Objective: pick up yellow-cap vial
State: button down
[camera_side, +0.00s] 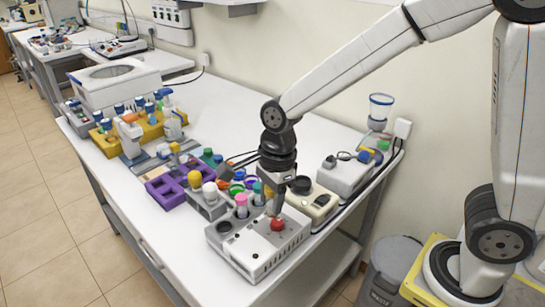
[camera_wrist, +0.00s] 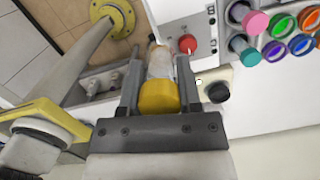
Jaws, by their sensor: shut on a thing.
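The yellow-cap vial (camera_wrist: 159,96) is between my two fingers in the wrist view. Its yellow cap faces the wrist and its pale body reaches away between the fingertips. My gripper (camera_wrist: 160,64) is shut on it. In the side view my gripper (camera_side: 274,197) is low over the white device with the red button, and the vial is mostly hidden there. Whether the vial's far end touches the device or a hole in it cannot be told.
The white device (camera_side: 255,255) has a red button (camera_side: 277,225) close to my gripper. A rack with pink- and teal-capped vials (camera_side: 241,204) stands left of it. A purple rack (camera_side: 167,190) is farther left. A beige device with a black knob (camera_side: 301,186) is to the right.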

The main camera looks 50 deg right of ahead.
jog(key=shift+s+r, duration=0.1)
jog(key=shift+s, duration=0.15)
jog(key=shift+d, duration=0.15)
dwell(0.4)
jog(key=w+d+f+m, duration=0.2)
jog(key=w+d+m, duration=0.1)
jog(key=d, duration=0.7)
jog(key=w+d+f+m, duration=0.1)
jog(key=w+d+m, duration=0.2)
jog(key=w+d, duration=0.3)
jog(key=d, duration=0.5)
jog(key=shift+f+t, duration=0.35)
jog(key=shift+t, duration=0.05)
jog(key=shift+f, duration=0.15)
jog(key=shift+f, duration=1.75)
